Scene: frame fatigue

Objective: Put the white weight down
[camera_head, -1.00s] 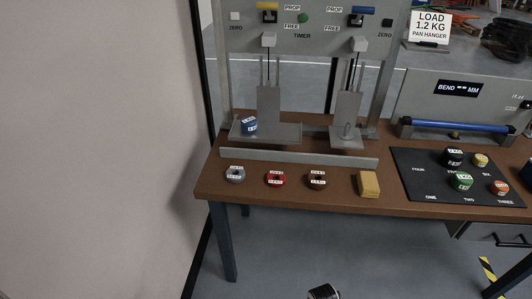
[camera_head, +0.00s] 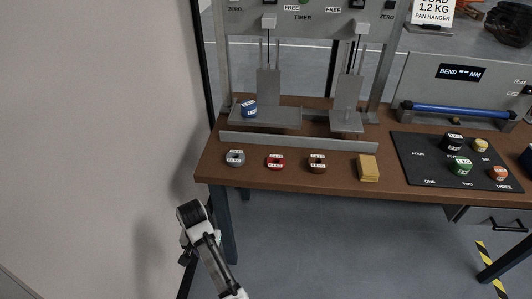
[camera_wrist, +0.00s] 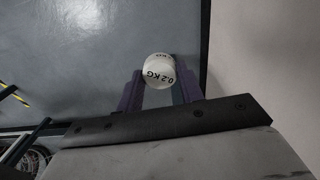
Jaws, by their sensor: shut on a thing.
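My gripper (camera_wrist: 160,88) is shut on the white weight (camera_wrist: 158,68), a round piece marked 0.2 KG, in the wrist view. Grey floor lies beyond the weight there. In the head view my gripper (camera_head: 190,238) is at the lower left, in front of the table's left end and beside the wall, clear of the tabletop. I cannot make out the white weight in that view.
The brown table (camera_head: 290,178) carries silver (camera_head: 235,158), red (camera_head: 275,162) and brown (camera_head: 317,163) weights and a yellow block (camera_head: 368,168). A blue weight (camera_head: 249,108) sits on the rig's left platform. Several weights stand on the black mat (camera_head: 425,172) at right.

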